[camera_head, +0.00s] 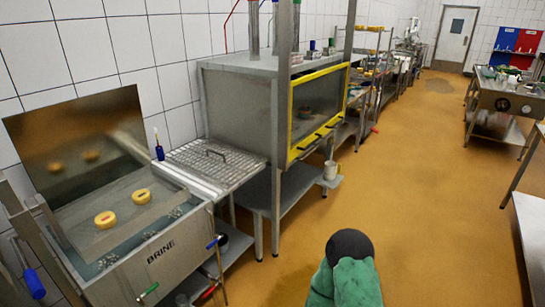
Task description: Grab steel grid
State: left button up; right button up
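The steel grid (214,162) is a flat rack of thin bars with a raised dark handle on top. It lies on the metal ledge at the right end of the brine tank (185,262), beside the long bench. The tank's shiny lid (75,135) stands open and tilted back. Neither of my grippers shows in this view, and nothing is seen touching the grid.
A small bottle with a blue base (159,152) stands just behind the grid's left end. A steel cabinet with a yellow-framed window (318,108) stands to the right. Brown floor (430,190) is clear on the right. A cart (505,102) stands farther back.

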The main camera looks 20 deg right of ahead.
aim_at(175, 161)
jog(key=z, duration=0.2)
jog(key=u, duration=0.45)
jog(key=i+l+u, duration=0.3)
jog(key=l+u, duration=0.3)
jog(key=i+l+u, duration=0.2)
jog(key=l+u, duration=0.45)
jog(key=l, duration=0.2)
